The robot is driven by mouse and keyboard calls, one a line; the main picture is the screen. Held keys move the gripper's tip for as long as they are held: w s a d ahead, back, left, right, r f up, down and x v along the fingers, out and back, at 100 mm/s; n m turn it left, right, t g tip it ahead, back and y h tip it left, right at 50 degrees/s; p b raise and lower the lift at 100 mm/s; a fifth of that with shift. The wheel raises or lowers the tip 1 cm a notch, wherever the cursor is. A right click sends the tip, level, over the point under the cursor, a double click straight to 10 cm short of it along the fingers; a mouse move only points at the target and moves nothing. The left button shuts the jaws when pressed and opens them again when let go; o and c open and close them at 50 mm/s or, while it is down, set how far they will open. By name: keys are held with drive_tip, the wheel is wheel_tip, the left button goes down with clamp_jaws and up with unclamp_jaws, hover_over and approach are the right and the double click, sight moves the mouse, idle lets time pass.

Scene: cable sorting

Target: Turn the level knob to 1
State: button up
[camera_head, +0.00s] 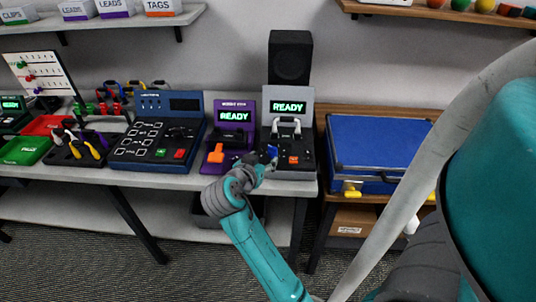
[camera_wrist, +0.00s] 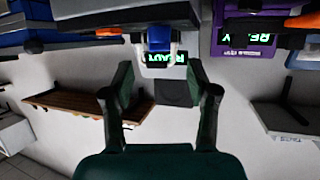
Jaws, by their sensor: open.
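My gripper (camera_head: 264,162) is open at the front edge of a grey device (camera_head: 302,112) with a green READY screen. The wrist view, upside down, shows both fingers of my gripper (camera_wrist: 159,76) spread apart with nothing between the tips. A small blue part (camera_head: 271,152) shows just beyond my gripper, and a blue part (camera_wrist: 158,40) also shows ahead of the fingers in the wrist view. I cannot tell whether it is the level knob, and no number marks are readable. An orange part (camera_head: 293,160) sits on the grey device.
A purple device (camera_head: 236,104) with an orange handle (camera_head: 216,152) stands left of the grey one. Farther left is a blue panel (camera_head: 155,103). A black speaker (camera_head: 290,48) stands behind. A blue case (camera_head: 378,140) lies to the right.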

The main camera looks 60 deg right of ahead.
drive_tip(key=shift+v, duration=1.95)
